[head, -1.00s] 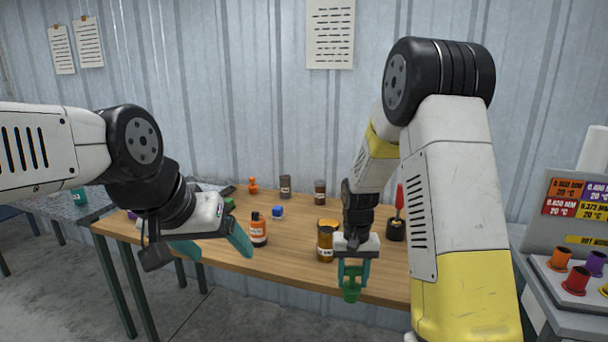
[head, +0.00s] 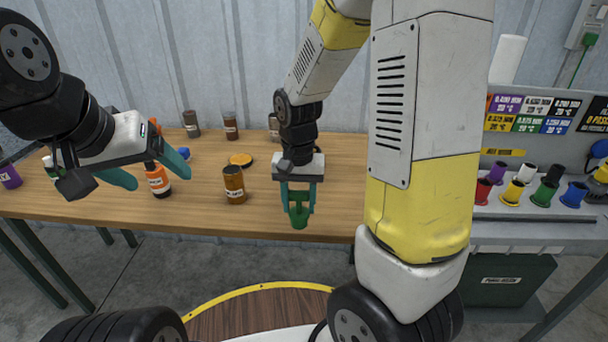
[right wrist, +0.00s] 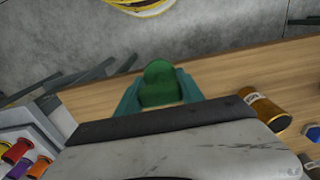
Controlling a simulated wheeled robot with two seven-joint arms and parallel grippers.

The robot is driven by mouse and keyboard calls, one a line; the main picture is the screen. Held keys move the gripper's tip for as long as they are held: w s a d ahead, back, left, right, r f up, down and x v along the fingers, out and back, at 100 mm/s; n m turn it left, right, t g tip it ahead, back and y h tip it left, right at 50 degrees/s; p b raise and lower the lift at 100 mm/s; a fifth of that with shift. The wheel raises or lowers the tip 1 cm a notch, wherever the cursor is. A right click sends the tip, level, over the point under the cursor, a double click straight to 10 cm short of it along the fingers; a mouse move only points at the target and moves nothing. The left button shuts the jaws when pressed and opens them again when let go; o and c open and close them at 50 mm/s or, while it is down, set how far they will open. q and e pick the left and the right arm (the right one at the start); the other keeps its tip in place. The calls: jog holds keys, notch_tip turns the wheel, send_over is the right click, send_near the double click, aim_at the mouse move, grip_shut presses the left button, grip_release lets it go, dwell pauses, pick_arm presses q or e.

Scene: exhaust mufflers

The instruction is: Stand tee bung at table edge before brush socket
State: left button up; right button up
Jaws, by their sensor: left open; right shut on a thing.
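The green tee bung (head: 299,219) is between the fingers of my right gripper (head: 298,204), close to the table's front edge in the head view. It also shows in the right wrist view (right wrist: 160,88), overlapping the line between table and floor. I cannot tell whether it touches the tabletop. The brush socket is not visible now; my right arm covers that part of the table.
Several dark jars stand along the back. A side bench at right holds colored spools (head: 514,194). The front strip between jar and bung is clear.

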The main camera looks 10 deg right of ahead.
jog(key=shift+w+d+f, duration=0.8)
jog(key=shift+w+d, duration=0.1)
jog(key=shift+w, duration=1.35)
jog(key=shift+w+d+f, duration=0.85)
jog(key=shift+w, duration=1.4)
jog(key=shift+w+d+f, duration=0.8)
jog(key=shift+w+d, duration=0.1)
jog(key=shift+w, duration=1.35)
jog(key=shift+f, duration=0.1)
jog(key=o, duration=1.4)
notch_tip(320, 180, up, 11)
jog(key=s+r+n+t+y, duration=0.2)
jog(key=s+r+t, duration=0.1)
jog(key=s+r, duration=0.9)
jog(key=s+a+r+n+t, duration=0.1)
jog(key=s+a+t, duration=0.1)
jog(key=s, duration=1)
jog(key=shift+r+n+t, duration=0.4)
jog(key=shift+t, duration=0.2)
